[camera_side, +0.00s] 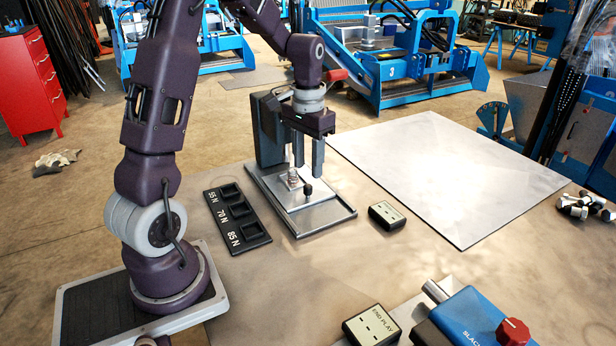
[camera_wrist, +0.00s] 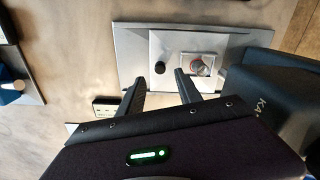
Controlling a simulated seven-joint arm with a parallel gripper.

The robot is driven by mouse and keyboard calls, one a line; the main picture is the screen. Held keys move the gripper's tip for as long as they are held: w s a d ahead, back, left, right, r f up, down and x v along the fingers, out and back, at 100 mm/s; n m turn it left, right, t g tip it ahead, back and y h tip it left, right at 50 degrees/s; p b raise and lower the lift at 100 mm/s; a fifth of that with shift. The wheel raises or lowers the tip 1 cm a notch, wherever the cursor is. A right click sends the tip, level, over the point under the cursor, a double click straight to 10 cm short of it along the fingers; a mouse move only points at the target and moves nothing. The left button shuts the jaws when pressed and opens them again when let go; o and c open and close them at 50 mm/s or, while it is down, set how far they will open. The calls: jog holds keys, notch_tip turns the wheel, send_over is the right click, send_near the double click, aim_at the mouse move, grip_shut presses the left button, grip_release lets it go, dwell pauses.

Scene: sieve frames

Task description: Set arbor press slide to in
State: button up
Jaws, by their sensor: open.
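The arbor press (camera_side: 268,135) stands upright on the bench with a flat metal base (camera_side: 328,218). A light square slide plate (camera_side: 287,198) lies on the base, with a bare strip of base in front of it. The slide carries a small black knob (camera_side: 308,188) and a metal fitting (camera_side: 293,178). In the wrist view the knob (camera_wrist: 159,67) and fitting (camera_wrist: 203,64) sit side by side on the slide (camera_wrist: 172,42). My gripper (camera_side: 308,170) is open, pointing down above the knob. In the wrist view its fingertips (camera_wrist: 159,76) lie either side of the knob, apparently without touching it.
A black tray (camera_side: 238,218) marked 55 N, 70 N and 85 N lies left of the press. A small display box (camera_side: 387,215) stands to its right. A blue device (camera_side: 472,325) and an END PLAY box (camera_side: 371,327) are at the front. A pale sheet (camera_side: 440,170) lies clear at right.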

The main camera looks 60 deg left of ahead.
aim_at(308, 186)
jog(key=shift+r, duration=0.9)
jog(key=f+n+t+y, duration=0.1)
jog(key=f+n, duration=0.1)
jog(key=f+n+t+y, duration=0.1)
jog(key=f+n, duration=0.1)
jog(key=f, duration=0.1)
jog(key=f+n+t+y, duration=0.1)
jog(key=f+n, duration=0.1)
jog(key=shift+s+d+f, duration=0.2)
jog(key=shift+c, duration=0.2)
